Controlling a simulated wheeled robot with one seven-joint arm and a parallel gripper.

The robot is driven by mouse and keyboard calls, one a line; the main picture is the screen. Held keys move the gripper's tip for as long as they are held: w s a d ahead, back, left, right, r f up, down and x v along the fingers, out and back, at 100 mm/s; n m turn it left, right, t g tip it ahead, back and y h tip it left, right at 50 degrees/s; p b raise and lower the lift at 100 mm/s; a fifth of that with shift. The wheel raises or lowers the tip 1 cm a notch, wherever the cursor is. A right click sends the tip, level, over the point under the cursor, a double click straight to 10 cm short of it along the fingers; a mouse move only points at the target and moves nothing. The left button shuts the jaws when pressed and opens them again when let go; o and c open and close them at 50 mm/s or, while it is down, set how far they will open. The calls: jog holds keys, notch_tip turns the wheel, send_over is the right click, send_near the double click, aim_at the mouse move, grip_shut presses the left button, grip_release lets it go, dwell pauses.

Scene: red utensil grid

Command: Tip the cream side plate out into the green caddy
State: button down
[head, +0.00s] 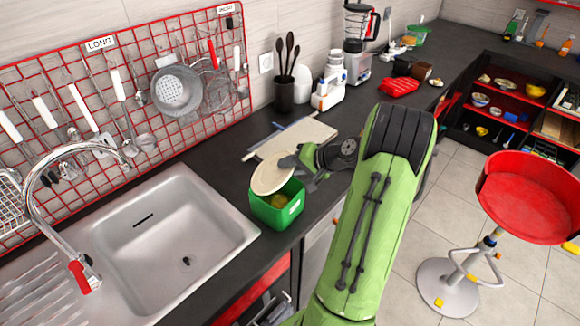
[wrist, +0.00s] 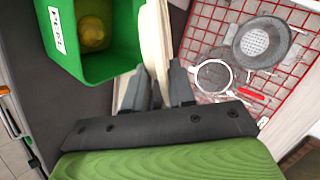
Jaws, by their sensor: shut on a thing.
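The cream side plate (head: 268,176) is tilted steeply over the green caddy (head: 262,211), at its back left rim. My gripper (head: 292,163) is shut on the plate's edge, above and behind the caddy. In the wrist view the plate (wrist: 155,40) shows nearly edge-on between the fingers of my gripper (wrist: 160,82). The caddy (wrist: 122,28) is beside it on the left, with a white label reading PEEL. A yellow item (wrist: 93,32) lies inside the caddy. I see no food on the part of the plate in view; its other face is hidden.
The steel sink (head: 185,225) is left of the caddy. A pale cutting board (head: 305,133) lies behind the gripper. A black utensil pot (head: 284,96) and a red wall grid (head: 215,25) with hanging tools are at the back. A red stool (head: 525,195) stands on the right.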

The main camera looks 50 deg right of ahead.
jog(key=shift+s+d+f+m+t+y+b, duration=0.7)
jog(key=shift+f+m+t+y+b, duration=0.8)
jog(key=shift+t+b, duration=1.2)
notch_tip(320, 180, up, 4)
jog(key=p, duration=0.3)
jog(key=shift+w+a+f+n+p, duration=0.15)
jog(key=shift+f+n+p, duration=0.1)
jog(key=shift+n+p, duration=0.15)
